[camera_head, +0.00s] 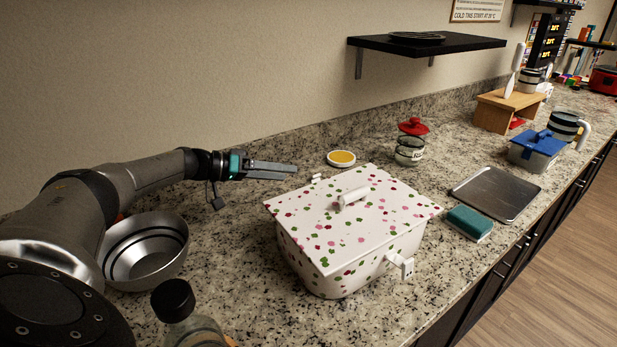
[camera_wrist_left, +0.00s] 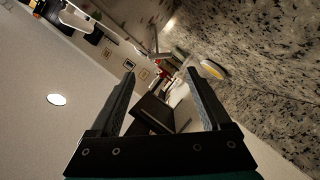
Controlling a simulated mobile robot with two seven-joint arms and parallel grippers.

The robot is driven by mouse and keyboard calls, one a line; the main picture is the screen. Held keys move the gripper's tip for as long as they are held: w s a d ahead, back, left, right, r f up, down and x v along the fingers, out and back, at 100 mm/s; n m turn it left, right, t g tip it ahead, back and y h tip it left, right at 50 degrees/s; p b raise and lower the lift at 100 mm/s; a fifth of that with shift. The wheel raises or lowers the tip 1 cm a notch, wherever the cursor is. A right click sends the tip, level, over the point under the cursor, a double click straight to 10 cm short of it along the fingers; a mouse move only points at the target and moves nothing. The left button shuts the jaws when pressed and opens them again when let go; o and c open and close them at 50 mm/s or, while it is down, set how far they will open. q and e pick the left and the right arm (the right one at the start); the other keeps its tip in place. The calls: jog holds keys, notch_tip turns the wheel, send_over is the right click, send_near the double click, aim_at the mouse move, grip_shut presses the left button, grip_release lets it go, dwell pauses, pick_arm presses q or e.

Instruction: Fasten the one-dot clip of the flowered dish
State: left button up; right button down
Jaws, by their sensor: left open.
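The flowered dish (camera_head: 338,262) is white with pink and green spots and stands mid-counter. Its lid (camera_head: 325,222) lies on top, with a white handle (camera_head: 353,197). A white clip (camera_head: 405,265) sticks out from the near right side. A small white piece (camera_head: 316,178), perhaps another clip, shows at the far edge. I cannot make out dots on either. My left gripper (camera_head: 294,171) is open and empty, above the counter behind the dish's far left corner, just left of the small white piece. Its two fingers also show in the left wrist view (camera_wrist_left: 163,88), with nothing between them. My right gripper is not in view.
A steel bowl (camera_head: 146,262) and a black-capped bottle (camera_head: 175,300) stand at near left. A yellow-topped round lid (camera_head: 341,158) and a red-lidded jar (camera_head: 409,150) are behind the dish. A sponge (camera_head: 468,223) and dark tray (camera_head: 497,193) lie to the right. A black shelf (camera_head: 425,43) hangs above.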

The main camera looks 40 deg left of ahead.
pick_arm(q)
jog(key=b+x, duration=0.1)
jog(key=x, duration=0.6)
jog(key=shift+w+d+f, duration=0.15)
jog(key=shift+w, duration=0.1)
grip_shut()
dwell(0.3)
